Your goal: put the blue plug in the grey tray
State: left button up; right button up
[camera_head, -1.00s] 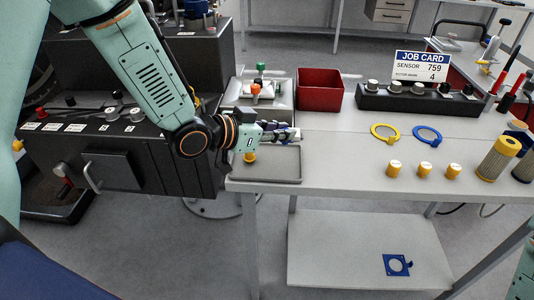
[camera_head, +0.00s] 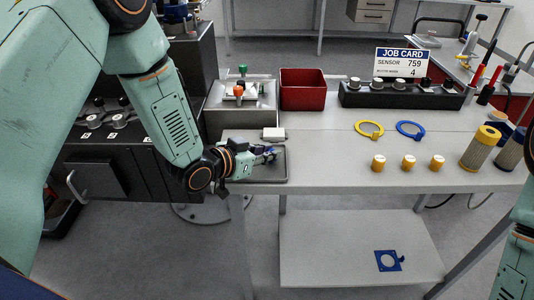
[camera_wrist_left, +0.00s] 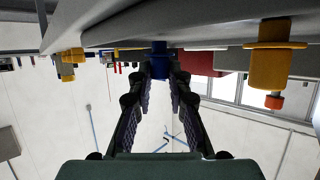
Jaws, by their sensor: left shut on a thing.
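My left gripper (camera_head: 268,155) is over the grey tray (camera_head: 283,178) at the table's front left corner. It is shut on the blue plug (camera_wrist_left: 159,62), which shows between the fingertips in the left wrist view. In the head view the fingers mostly hide the plug. I cannot tell whether the plug touches the tray floor. A yellow plug (camera_wrist_left: 270,65) shows close to the right of the fingers in the left wrist view; in the head view my gripper hides it. My right gripper is out of view.
A grey box with green and orange knobs (camera_head: 241,104) and a red bin (camera_head: 302,92) stand further back. A yellow ring (camera_head: 369,129), a blue ring (camera_head: 411,129) and several yellow caps (camera_head: 409,162) lie to the right.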

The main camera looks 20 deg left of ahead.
pick_arm(q)
jog(key=shift+a+f, duration=0.2)
jog(key=shift+a, duration=0.25)
jog(key=shift+d+f, duration=0.15)
jog(key=o, duration=0.5)
jog(key=shift+d, duration=0.25)
jog(key=shift+o, duration=1.2)
jog(key=shift+a, duration=0.3)
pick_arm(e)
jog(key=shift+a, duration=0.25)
